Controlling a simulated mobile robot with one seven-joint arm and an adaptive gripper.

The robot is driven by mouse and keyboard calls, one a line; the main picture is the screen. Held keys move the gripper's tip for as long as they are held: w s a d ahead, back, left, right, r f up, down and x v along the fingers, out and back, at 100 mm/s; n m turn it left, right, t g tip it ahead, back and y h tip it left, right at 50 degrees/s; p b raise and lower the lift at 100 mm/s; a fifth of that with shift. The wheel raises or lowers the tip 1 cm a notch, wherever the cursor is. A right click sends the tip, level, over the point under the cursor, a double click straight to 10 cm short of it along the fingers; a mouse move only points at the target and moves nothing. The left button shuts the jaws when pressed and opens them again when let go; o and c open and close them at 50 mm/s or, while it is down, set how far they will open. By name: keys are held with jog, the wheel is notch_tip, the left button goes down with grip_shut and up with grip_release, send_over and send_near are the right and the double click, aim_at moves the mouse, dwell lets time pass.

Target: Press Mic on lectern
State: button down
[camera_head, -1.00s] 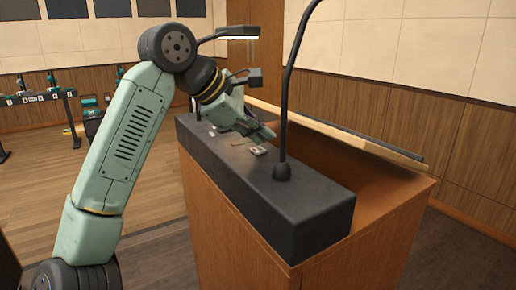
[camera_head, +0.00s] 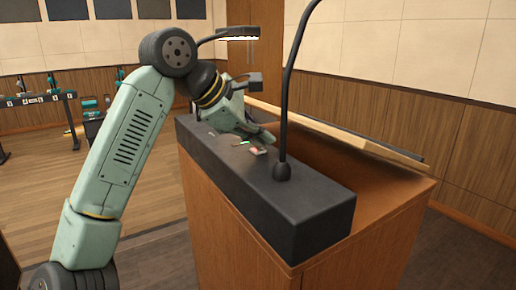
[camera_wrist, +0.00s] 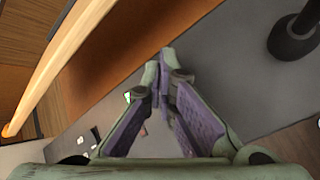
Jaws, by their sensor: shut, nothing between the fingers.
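The lectern (camera_head: 232,215) is a wooden stand with a dark console (camera_head: 300,205) along its top. A small switch (camera_head: 257,151) on the console shows a pinkish-red face; its label is too small to read. A green-lit piece (camera_head: 241,143) sits just left of it. My gripper (camera_head: 270,138) is shut and empty, low over the console just behind the switch; contact cannot be told. In the wrist view my closed fingertips (camera_wrist: 165,60) point over the grey console top, and a pinkish bit (camera_wrist: 143,131) shows partly hidden behind a finger.
A black gooseneck microphone (camera_head: 283,172) rises from the console just right of my gripper. A lit lamp (camera_head: 238,33) stands behind my arm. A wooden ledge (camera_head: 340,140) runs along the lectern's far side.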

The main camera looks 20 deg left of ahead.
aim_at(259, 151)
jog(key=shift+r, duration=0.4)
notch_tip(259, 151, up, 6)
jog(key=p, duration=0.5)
dwell(0.5)
